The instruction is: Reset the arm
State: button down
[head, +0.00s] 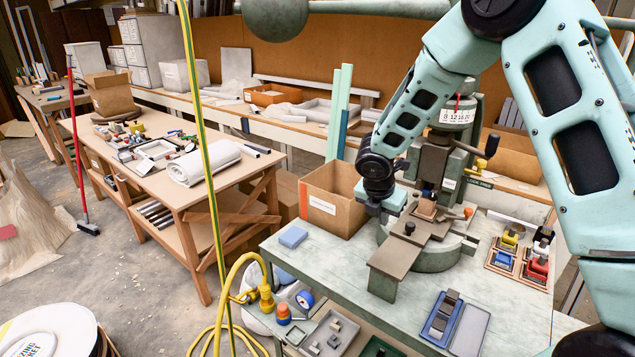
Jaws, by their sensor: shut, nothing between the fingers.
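The fly press (432,160) stands on the green-grey workbench (340,262), with a numbered collar near its top. Its long horizontal bar (380,8) ends in a large round weight (275,18) at the top of the view. My arm comes in from the right and bends down in front of the press. My gripper (376,212) is small in the picture, at the left side of the press and above its bed. It is shut and holds nothing that I can see. Its fingertips are hard to make out against the press.
An open cardboard box (336,205) stands just left of my gripper. A blue block (293,237), a blue tray (441,318) and several coloured stamps (520,250) lie on the bench. A yellow-green cable (205,150) hangs at the left. A wooden table (225,195) stands beyond open floor.

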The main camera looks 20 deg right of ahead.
jog(key=s+a+r+m+y+b, duration=0.1)
jog(key=s+a+r+m, duration=0.3)
jog(key=s+a, duration=0.35)
jog(key=s+a+r+m+y, duration=0.1)
jog(key=s+a+r+m, duration=0.25)
jog(key=s+a, duration=0.4)
jog(key=s+a+m, duration=0.2)
jog(key=s+m, duration=0.1)
jog(key=s, duration=0.3)
jog(key=s+a+r+m+g+y, duration=0.1)
jog(key=s+a+m, duration=0.2)
jog(key=s, duration=0.3)
jog(key=s+a+r+m+g+y+b, duration=0.1)
jog(key=s+a+m, duration=0.1)
jog(key=s, duration=0.4)
jog(key=shift+s+a+r+m, duration=0.25)
jog(key=shift+a+m, duration=0.1)
jog(key=shift+m, duration=0.3)
jog(key=shift+w, duration=0.1)
